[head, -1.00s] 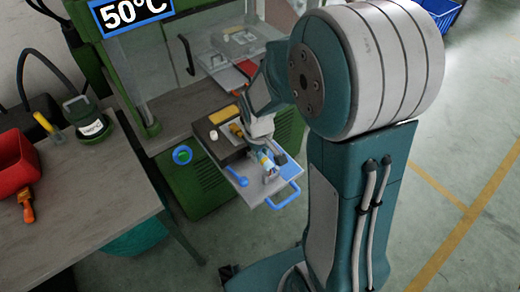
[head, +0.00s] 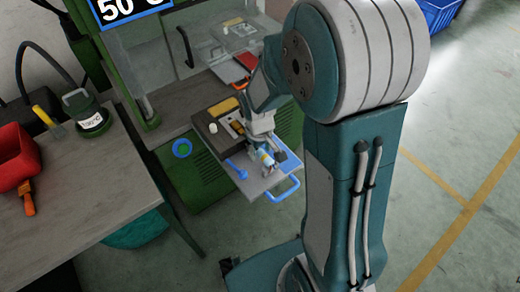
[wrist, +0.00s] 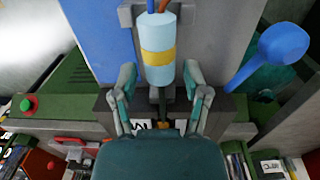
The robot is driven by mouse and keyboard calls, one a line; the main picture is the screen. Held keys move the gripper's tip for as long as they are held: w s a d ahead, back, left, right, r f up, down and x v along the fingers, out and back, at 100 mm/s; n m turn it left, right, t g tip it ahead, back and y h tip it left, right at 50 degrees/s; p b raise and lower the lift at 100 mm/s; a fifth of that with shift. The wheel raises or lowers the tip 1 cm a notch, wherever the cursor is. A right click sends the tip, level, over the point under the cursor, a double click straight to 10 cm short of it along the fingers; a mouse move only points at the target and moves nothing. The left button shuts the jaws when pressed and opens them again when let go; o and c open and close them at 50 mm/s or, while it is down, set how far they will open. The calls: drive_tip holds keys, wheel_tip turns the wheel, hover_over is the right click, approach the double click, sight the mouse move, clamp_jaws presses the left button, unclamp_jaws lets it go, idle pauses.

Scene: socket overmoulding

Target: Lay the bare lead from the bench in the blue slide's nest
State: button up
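The lead (wrist: 157,55) is a pale blue cylinder with a yellow band and orange and blue wires at one end. It also shows in the head view (head: 266,158), over the grey slide plate (head: 257,184) with its blue handle (head: 285,190). My gripper (wrist: 159,75) is open. Its fingertips stand either side of the cylinder's near end, with visible gaps. In the head view my gripper (head: 262,146) is low over the slide, by the lead. The nest is not clearly visible; I cannot tell whether the lead sits in it.
A blue ball-ended lever (head: 236,169) sticks out left of the lead. The green press surrounds this. The bench (head: 80,210) at left holds a red bin (head: 14,157).

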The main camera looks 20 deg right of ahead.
idle(0.3)
wheel_tip(320, 180, up, 12)
drive_tip(key=shift+a, duration=0.25)
idle(0.7)
drive_tip(key=s+r+m+t, duration=0.3)
drive_tip(key=s+r+t, duration=0.2)
drive_tip(key=s+r, duration=0.5)
drive_tip(key=s, duration=0.4)
drive_tip(key=shift+d+r+m, duration=0.2)
drive_tip(key=shift+r+m, duration=0.1)
